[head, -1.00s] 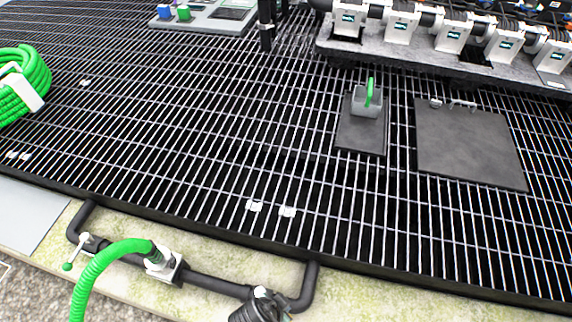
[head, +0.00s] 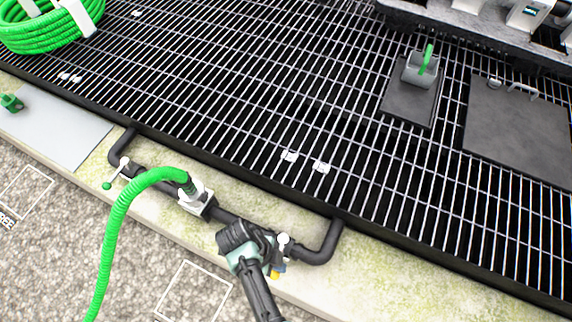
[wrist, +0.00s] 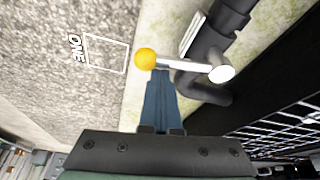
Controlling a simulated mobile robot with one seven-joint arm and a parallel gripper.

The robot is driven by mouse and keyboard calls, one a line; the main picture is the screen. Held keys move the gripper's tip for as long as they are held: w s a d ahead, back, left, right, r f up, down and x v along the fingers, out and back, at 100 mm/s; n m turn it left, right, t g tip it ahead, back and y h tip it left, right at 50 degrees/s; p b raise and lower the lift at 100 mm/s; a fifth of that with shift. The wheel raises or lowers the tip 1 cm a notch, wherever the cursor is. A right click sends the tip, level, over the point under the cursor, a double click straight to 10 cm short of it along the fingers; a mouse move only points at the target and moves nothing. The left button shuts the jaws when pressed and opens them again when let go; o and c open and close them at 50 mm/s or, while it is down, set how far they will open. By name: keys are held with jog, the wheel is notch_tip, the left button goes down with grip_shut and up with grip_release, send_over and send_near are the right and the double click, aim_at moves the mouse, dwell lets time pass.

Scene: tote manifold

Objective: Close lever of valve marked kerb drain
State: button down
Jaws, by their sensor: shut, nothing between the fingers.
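A dark pipe (head: 316,256) runs along the kerb beside the grating and carries two levers. The right lever is white with a yellow knob (head: 279,268); my arm partly covers it in the head view. In the wrist view the white lever (wrist: 190,65) runs from its round pivot leftward to the yellow knob (wrist: 146,58). My gripper (wrist: 161,74) is shut and empty, its tips beside the lever close to the knob; I cannot tell if they touch. The left lever ends in a green knob (head: 107,186). I cannot read a kerb drain mark.
A green hose (head: 112,230) rises from the pipe between the levers and bends down over the gravel. The grating (head: 220,100) lies behind the pipe. A coiled green hose (head: 50,35) and a grey plate (head: 60,135) are at left. The gravel in front is open.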

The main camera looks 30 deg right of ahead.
jog(key=shift+w+a, duration=0.35)
jog(key=shift+a, duration=0.1)
dwell(0.6)
